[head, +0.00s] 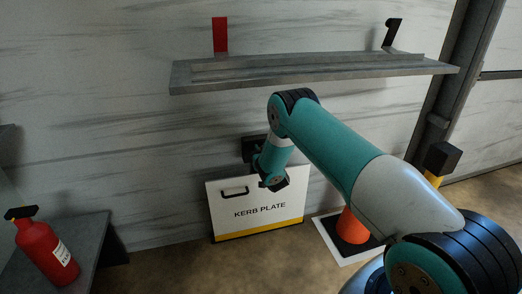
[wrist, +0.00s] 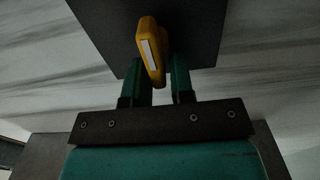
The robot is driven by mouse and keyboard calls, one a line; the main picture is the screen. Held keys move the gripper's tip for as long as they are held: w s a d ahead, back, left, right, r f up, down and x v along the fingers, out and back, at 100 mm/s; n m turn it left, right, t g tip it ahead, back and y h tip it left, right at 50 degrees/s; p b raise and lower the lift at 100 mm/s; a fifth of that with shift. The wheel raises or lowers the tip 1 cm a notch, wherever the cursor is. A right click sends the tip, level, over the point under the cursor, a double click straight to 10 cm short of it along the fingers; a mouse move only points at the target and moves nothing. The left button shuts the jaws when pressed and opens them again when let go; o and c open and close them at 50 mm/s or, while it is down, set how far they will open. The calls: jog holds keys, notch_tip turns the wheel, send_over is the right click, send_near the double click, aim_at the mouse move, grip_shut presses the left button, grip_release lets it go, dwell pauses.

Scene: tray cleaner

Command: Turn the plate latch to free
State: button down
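The white panel marked KERB PLATE (head: 283,221) stands against the wall in the head view, with a black handle (head: 235,192) and a yellow lower edge. A dark square backing (head: 250,149) is on the wall above it, and also fills the top of the wrist view (wrist: 100,30). On it is a yellow latch handle with a white stripe (wrist: 152,50), tilted slightly from upright. My gripper (wrist: 160,66) has its two green fingers apart, one on each side of the latch handle. A narrow gap shows beside the handle. In the head view my wrist hides the latch.
A grey shelf (head: 300,72) juts from the wall above, with a red tag (head: 220,35) and a black hook (head: 393,33). An orange cone (head: 352,228) stands on a white-edged mat to the right. A red bottle (head: 45,252) is on a grey bench (head: 90,245) at left.

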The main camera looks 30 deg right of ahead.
jog(key=shift+d+m+b, duration=0.15)
jog(key=shift+m+b, duration=0.25)
jog(key=shift+m, duration=0.3)
